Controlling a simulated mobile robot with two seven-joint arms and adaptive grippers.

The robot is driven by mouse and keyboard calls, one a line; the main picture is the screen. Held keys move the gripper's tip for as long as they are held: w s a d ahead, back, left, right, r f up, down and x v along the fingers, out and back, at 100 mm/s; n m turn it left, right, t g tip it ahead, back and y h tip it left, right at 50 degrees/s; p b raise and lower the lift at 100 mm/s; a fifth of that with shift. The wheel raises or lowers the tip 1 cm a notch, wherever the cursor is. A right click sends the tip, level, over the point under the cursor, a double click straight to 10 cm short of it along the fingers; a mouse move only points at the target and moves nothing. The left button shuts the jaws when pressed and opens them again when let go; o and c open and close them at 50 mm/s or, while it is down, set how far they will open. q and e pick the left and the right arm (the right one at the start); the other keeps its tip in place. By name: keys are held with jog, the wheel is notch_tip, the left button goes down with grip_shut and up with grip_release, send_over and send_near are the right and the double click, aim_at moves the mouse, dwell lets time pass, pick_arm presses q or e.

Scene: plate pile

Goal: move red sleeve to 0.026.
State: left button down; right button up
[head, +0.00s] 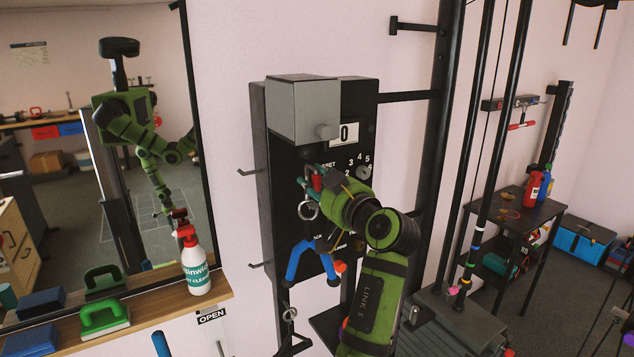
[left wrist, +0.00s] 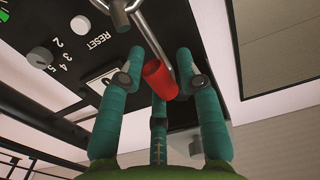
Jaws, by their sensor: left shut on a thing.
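The red sleeve (left wrist: 159,80) is a short red cylinder seen between the teal fingers of my left gripper (left wrist: 153,70) in the left wrist view. A thin metal rod runs by its upper end; I cannot tell whether the sleeve is around it. A bit of the red sleeve (head: 317,183) shows there, mostly hidden by fingers. The gripper is shut on the sleeve. My right gripper is not in view.
A grey box (head: 301,108) juts out above. A spray bottle (head: 194,265) stands on a wooden shelf (head: 160,308) at left; black posts stand right.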

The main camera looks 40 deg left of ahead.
pick_arm(q)
jog(key=shift+f, duration=0.25)
jog(key=shift+f+b, duration=1.15)
jog(key=shift+b, duration=0.15)
jog(key=c, duration=0.8)
grip_release()
jog(key=shift+s, duration=0.1)
